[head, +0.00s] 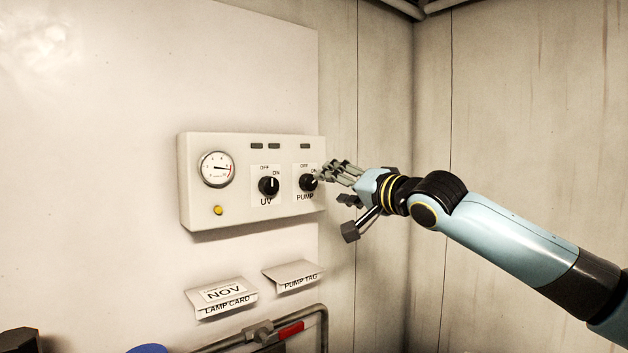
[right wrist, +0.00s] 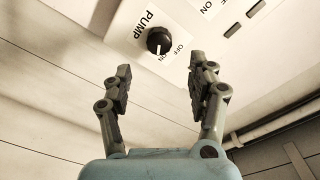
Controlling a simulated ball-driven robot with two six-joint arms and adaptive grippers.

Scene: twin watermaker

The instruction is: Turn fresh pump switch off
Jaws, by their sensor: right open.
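The pump switch (head: 308,182) is a round black knob with a white pointer line, on the right of a white control box (head: 240,215). It has OFF and ON marks above it and the word PUMP below. In the right wrist view the knob (right wrist: 159,41) lies ahead of my fingers, its line towards the ON mark. My right gripper (head: 338,182) is just right of the knob in the head view. In the right wrist view my right gripper (right wrist: 158,75) is open, with nothing between its fingers and a gap to the knob. My left gripper is not in view.
A UV knob (head: 269,186), a round gauge (head: 217,169) and a yellow button (head: 218,210) share the box. A lamp card (head: 222,296) and a pump tag (head: 293,275) are below. A pipe with a red handle (head: 291,330) runs lower down.

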